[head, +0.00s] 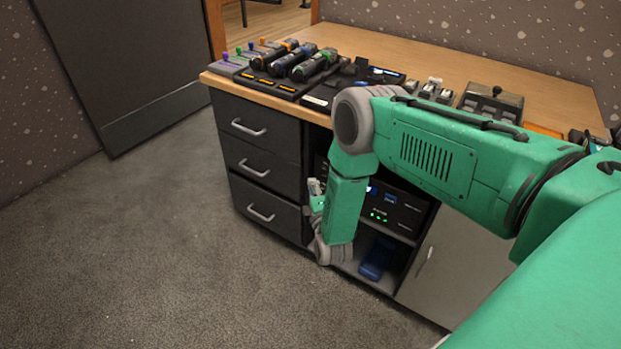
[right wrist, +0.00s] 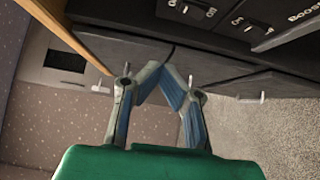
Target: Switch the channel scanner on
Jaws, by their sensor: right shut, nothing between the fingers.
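Black equipment units (head: 395,207) sit in the open bay under the desk, with green lights and a small blue display. In the right wrist view a black panel (right wrist: 225,32) at the upper right carries small switches with On and Off labels and part of a word starting "Boos". No label naming the channel scanner is readable. My right gripper (head: 315,187) is beside the bay's left edge, in front of the drawers, partly hidden by my forearm. In the right wrist view its fingers (right wrist: 167,72) are shut and empty, apart from the switches. My left gripper is out of view.
The drawer cabinet (head: 262,131) has protruding handles. The wooden desktop (head: 420,58) holds fader panels and several cylindrical devices. A blue object (head: 376,258) lies on the lower shelf, left of a grey door (head: 455,265). Carpet (head: 170,240) in front is clear.

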